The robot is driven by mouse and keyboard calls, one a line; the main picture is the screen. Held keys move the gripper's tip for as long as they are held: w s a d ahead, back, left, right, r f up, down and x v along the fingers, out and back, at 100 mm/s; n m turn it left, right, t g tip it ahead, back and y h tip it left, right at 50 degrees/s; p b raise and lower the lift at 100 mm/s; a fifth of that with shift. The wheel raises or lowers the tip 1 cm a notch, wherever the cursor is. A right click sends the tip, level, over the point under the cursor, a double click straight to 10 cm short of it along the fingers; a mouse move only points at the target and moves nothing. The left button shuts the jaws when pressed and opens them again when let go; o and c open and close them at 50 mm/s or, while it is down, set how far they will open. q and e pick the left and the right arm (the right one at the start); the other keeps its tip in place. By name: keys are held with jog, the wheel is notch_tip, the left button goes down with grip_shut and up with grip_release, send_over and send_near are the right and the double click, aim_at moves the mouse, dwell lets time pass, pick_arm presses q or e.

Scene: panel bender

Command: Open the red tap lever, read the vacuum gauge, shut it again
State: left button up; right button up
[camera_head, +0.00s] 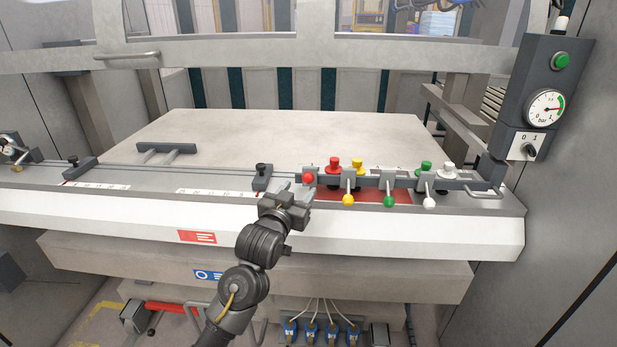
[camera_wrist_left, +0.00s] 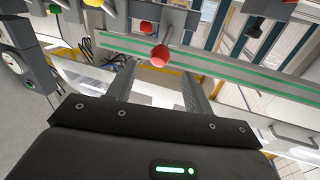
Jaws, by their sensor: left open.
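The red tap lever (camera_head: 308,177) has a red ball end and sits at the left of a row of coloured levers on the machine's front edge. My left gripper (camera_head: 297,190) is open just in front and to the left of it, apparently apart from it. In the left wrist view the red ball (camera_wrist_left: 160,56) shows just beyond and between the open fingers (camera_wrist_left: 160,82), with nothing held. The round gauge (camera_head: 545,108) is on the dark box at the right; its needle points right, near a green band. Its figures are too small to read. My right gripper is not in view.
Yellow (camera_head: 348,200), green (camera_head: 389,202) and white (camera_head: 429,203) levers hang down to the right of the red one. Coloured knobs, including a red one (camera_head: 334,164), stand behind the row. A black-knobbed clamp (camera_head: 262,177) is close to my left gripper. Space in front is free.

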aim_at(306, 181)
pick_arm(q)
jog(key=p+x, duration=0.1)
jog(key=x, duration=0.6)
jog(key=shift+w+d, duration=0.1)
jog(key=shift+w, duration=0.2)
grip_shut()
